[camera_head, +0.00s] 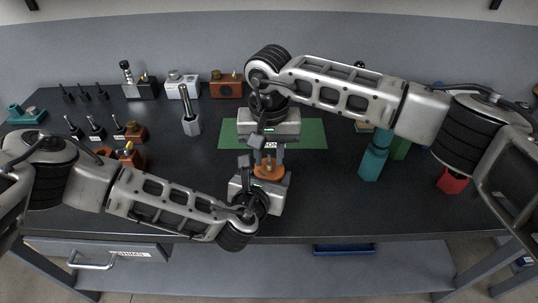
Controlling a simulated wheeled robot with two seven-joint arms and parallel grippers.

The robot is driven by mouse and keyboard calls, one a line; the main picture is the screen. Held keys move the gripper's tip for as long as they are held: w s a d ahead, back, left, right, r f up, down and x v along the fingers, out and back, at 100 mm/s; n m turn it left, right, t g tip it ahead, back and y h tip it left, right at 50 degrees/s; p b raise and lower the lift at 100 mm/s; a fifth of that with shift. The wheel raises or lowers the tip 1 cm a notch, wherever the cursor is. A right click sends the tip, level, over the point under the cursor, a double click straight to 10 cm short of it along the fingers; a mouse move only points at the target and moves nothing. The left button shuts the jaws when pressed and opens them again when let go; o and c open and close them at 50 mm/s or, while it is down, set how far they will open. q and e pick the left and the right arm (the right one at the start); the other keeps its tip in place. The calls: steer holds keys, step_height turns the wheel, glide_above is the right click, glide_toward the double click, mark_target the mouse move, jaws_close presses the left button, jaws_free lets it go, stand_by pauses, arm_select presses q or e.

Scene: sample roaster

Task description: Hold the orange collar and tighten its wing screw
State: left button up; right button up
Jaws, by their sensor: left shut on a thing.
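The orange collar (268,171) sits around a grey upright part near the middle of the bench, at the front edge of the green mat (308,135). My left gripper (262,172) reaches in from the front and is shut on the orange collar. My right gripper (264,143) comes down from above, just behind and over the collar. Its fingers are small and overlap the grey part, so their opening does not show clearly. The wing screw cannot be made out; the grippers hide that area.
A teal block (374,163) and a red block (452,180) stand at the right. A grey tool holder (190,122) stands left of the mat. Several dark tools and orange blocks are at the left. An orange box (226,87) stands at the back.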

steer(key=shift+f, duration=0.4)
jaws_close()
steer(key=shift+m, duration=0.3)
steer(key=m, duration=0.4)
steer(key=shift+a+f+m, duration=0.15)
steer(key=shift+m, duration=2.05)
